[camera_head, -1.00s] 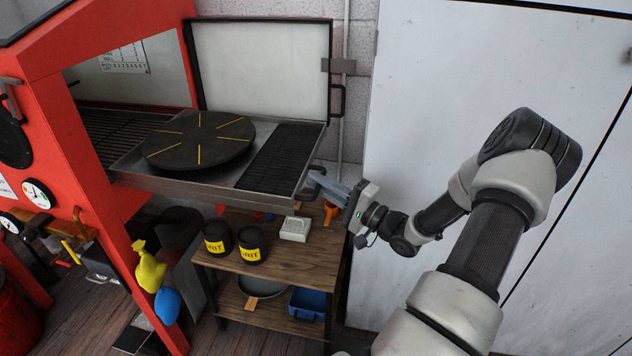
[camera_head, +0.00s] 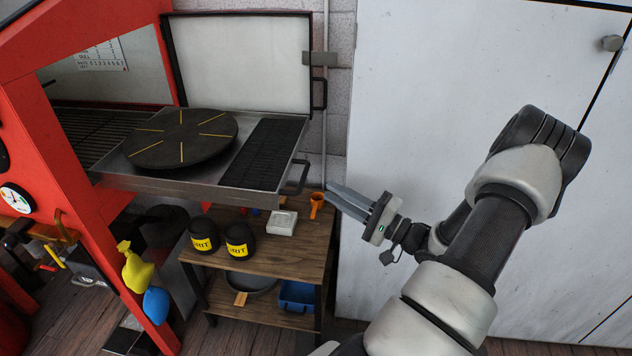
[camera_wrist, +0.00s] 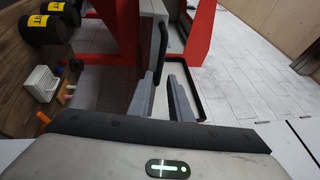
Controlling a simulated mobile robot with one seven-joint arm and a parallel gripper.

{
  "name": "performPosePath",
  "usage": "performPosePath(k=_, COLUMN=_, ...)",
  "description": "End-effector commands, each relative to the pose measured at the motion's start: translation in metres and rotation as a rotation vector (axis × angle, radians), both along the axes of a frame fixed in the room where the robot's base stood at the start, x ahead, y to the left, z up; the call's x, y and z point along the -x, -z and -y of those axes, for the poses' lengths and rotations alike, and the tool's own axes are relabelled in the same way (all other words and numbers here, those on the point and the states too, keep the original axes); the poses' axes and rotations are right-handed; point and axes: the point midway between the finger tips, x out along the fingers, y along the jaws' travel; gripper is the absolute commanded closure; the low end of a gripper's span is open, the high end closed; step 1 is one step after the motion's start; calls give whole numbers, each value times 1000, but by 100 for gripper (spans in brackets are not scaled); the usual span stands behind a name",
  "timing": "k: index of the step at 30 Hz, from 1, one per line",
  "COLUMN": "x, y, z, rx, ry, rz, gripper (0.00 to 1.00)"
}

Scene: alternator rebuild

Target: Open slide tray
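The slide tray (camera_head: 165,186) is a flat metal tray extended out of the red cabinet on the left. It carries a black round turntable (camera_head: 180,138) with yellow lines and a dark slatted section at its right. A dark handle (camera_head: 297,180) sticks out from its right end. My gripper (camera_head: 333,192) is to the right of the handle, apart from it, with its fingers pointing left toward it. In the wrist view the fingers (camera_wrist: 161,80) are spread with nothing between them, and the tray's grey end (camera_wrist: 149,32) and dark handle (camera_wrist: 163,38) are beyond them.
The red cabinet (camera_head: 50,140) has a raised white door (camera_head: 240,50) behind the tray. Below the tray stands a wooden shelf (camera_head: 275,252) with two black pots (camera_head: 240,240), a white box (camera_head: 282,222) and an orange funnel (camera_head: 316,204). A white wall panel (camera_head: 430,90) is behind my arm.

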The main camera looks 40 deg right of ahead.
Motion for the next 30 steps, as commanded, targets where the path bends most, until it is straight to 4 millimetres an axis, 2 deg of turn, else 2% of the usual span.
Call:
performPosePath(k=1, x=11, y=2, z=6, rx=0, ry=4, rz=-2, gripper=82)
performPosePath(k=6, x=43, y=8, z=18, rx=-1, ry=2, rz=-2, gripper=82)
performPosePath(k=12, x=63, y=12, z=26, rx=0, ry=1, rz=0, gripper=82)
performPosePath(k=30, x=67, y=13, z=28, rx=0, ry=0, rz=0, gripper=82)
